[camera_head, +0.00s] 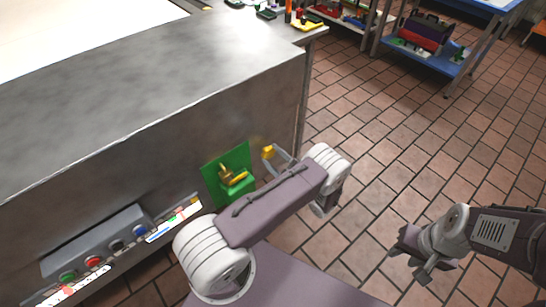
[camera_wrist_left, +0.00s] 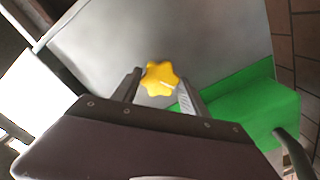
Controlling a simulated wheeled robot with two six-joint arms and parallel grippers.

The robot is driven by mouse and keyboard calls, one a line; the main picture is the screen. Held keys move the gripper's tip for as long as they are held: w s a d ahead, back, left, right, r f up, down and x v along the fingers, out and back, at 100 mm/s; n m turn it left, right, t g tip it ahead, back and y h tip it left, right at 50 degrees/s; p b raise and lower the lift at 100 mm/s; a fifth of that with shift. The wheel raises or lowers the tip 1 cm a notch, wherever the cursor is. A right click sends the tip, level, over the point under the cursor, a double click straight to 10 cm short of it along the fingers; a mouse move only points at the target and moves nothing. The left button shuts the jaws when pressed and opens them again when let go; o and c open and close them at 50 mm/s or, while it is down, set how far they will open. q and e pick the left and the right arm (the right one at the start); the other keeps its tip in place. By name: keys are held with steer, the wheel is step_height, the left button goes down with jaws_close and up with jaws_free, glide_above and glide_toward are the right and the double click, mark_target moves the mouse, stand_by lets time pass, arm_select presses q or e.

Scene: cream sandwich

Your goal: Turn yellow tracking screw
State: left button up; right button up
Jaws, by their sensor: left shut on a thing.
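The yellow tracking screw is a star-shaped knob (camera_wrist_left: 160,78) in the left wrist view, between the two fingers of my left gripper (camera_wrist_left: 162,88). The gripper is shut on it. In the head view a small yellow knob (camera_head: 268,151) shows at the tip of my left gripper, by the right end of the metal counter side. My left forearm hides part of this area. My right gripper (camera_head: 411,264) hangs over the tiled floor at the lower right, apart from the counter, its fingers spread and empty.
A green plate (camera_head: 211,172) with a yellow fitting (camera_head: 233,177) is on the counter's side, left of the knob. A control box (camera_head: 100,247) with coloured buttons is at the lower left. A blue shelf (camera_head: 440,62) stands at the back right. The tiled floor between is clear.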

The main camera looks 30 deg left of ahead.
arm_select(q)
steer(key=shift+f, duration=0.1)
steer(key=o, duration=1.4)
steer(key=shift+c, duration=0.2)
steer(key=shift+d, duration=0.1)
steer(key=v, duration=0.9)
steer(key=shift+p, duration=0.35)
